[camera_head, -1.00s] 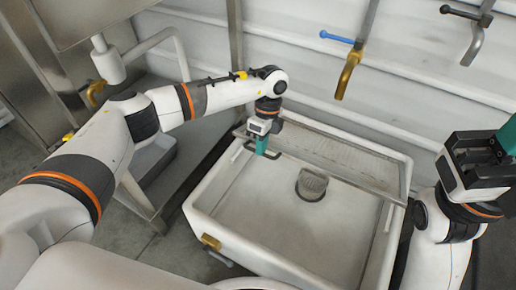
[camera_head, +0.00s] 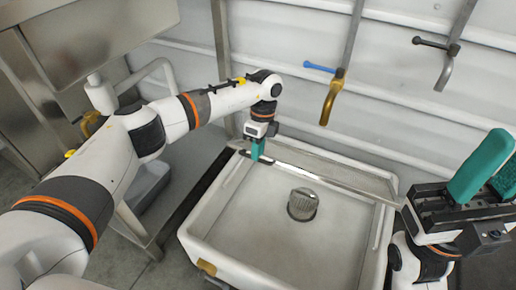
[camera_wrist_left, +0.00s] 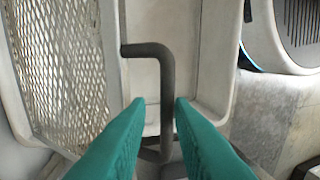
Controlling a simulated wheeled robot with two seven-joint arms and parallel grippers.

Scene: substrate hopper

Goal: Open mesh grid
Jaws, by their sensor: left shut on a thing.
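The mesh grid (camera_head: 340,174) is a thin metal mesh panel along the back of the white basin (camera_head: 190,236). In the left wrist view the mesh (camera_wrist_left: 62,62) fills the left side. A dark bent handle (camera_wrist_left: 149,52) sticks out beside it. My left gripper (camera_head: 257,158) is at the grid's left end, pointing down. Its teal fingers (camera_wrist_left: 158,103) are shut on the handle, one on each side of it. The grid's far edge is hard to make out. My right gripper (camera_head: 500,150) is raised at the right edge, apart from the grid; its teal fingers show a gap.
A round drain (camera_head: 302,204) sits in the basin floor. A brass tap with a blue lever (camera_head: 333,98) and a grey tap (camera_head: 444,70) hang above, behind the basin. A metal cabinet (camera_head: 95,45) stands at the left. The front of the basin is open and clear.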

